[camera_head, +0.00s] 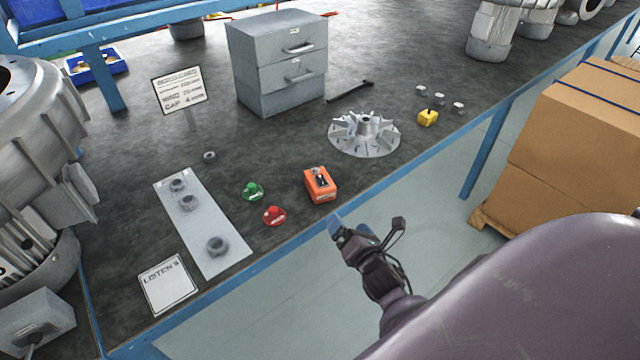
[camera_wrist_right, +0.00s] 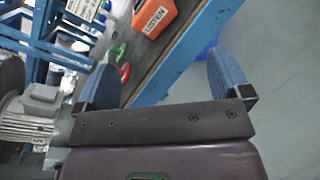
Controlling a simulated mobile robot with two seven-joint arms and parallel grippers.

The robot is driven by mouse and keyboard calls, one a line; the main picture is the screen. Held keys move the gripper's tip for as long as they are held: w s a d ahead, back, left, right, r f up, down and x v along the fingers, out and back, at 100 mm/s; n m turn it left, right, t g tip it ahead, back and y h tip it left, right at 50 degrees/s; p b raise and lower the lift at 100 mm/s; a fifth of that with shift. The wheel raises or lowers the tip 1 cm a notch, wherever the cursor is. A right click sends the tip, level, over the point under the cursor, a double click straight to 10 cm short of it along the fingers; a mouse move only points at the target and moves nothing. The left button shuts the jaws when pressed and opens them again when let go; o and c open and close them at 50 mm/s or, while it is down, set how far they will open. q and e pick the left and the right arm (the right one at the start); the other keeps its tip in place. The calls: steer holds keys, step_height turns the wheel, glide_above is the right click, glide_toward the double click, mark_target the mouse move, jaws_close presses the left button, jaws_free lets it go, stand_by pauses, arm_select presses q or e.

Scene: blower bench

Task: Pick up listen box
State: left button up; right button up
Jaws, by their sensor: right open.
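The listen box is a small orange box (camera_head: 320,186) with a dark and silver fitting on top. It stands on the dark bench top near the front edge, right of the red and green knobs. In the right wrist view the orange box (camera_wrist_right: 154,16) shows at the top, with a white label on its side. My right gripper (camera_head: 350,226) is open and empty, in front of the bench edge and apart from the box. Its two blue fingers (camera_wrist_right: 165,85) are spread in the right wrist view. My left gripper is not in view.
A red knob (camera_head: 274,216) and a green knob (camera_head: 253,191) lie left of the box. A finned impeller (camera_head: 364,135) sits behind it, a yellow block (camera_head: 427,118) further right. A grey drawer cabinet (camera_head: 278,62) stands at the back. The blue bench edge (camera_head: 290,246) runs in front.

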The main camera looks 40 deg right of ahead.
mark_target(324, 185)
steer(key=w+n, duration=0.2)
steer(key=w, duration=0.1)
steer(key=w+d+r+n, duration=0.1)
steer(key=w+n, duration=0.2)
steer(key=w+r+n+t, duration=0.1)
steer(key=w+n, duration=0.2)
steer(key=shift+d, duration=0.35)
steer(key=shift+x, duration=2.65)
steer(key=shift+a+r, duration=0.1)
steer(key=shift+a, duration=0.1)
steer(key=c, duration=1.1)
